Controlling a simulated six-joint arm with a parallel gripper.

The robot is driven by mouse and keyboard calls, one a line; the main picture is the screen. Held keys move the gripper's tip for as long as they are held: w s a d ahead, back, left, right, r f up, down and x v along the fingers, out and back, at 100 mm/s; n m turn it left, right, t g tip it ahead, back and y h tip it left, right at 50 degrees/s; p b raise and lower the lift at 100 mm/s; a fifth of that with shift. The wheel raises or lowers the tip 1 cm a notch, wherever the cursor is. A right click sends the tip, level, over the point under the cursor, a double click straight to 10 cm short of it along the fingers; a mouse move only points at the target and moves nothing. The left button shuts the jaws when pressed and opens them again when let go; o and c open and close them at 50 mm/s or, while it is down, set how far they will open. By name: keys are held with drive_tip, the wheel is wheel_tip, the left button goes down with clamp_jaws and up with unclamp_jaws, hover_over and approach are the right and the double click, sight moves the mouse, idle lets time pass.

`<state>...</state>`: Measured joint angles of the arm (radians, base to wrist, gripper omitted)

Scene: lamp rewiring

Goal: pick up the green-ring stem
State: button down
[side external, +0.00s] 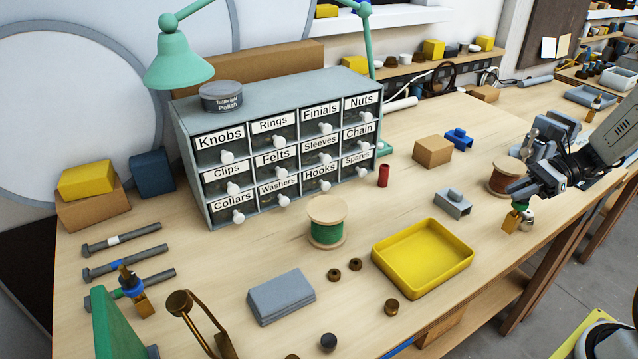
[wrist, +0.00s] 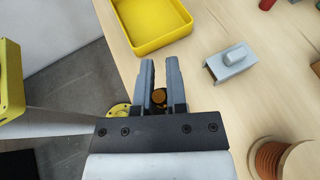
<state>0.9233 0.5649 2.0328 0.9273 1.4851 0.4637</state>
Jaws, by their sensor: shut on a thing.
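The green-ring stem (side external: 511,221) is at the right of the side view, its brass lower end pointing down and its green ring just under my jaws. My gripper (side external: 520,192) is shut on its upper part. It is over the table's front right edge; I cannot tell if the stem's lower end touches the wood. In the wrist view, a round brass end (wrist: 159,96) shows between the fingers of my gripper (wrist: 160,75); the green ring is hidden there.
A yellow tray (side external: 422,258) and a grey bracket-like part (side external: 452,205) lie to the left of my gripper. A copper wire spool (side external: 505,177) stands close behind it. A blue-ringed stem (side external: 132,285) is at the far left. The table's front edge is close by.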

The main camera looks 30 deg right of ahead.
sight(513, 206)
wheel_tip(513, 206, up, 8)
drive_tip(key=shift+f, duration=0.15)
idle(0.3)
idle(0.7)
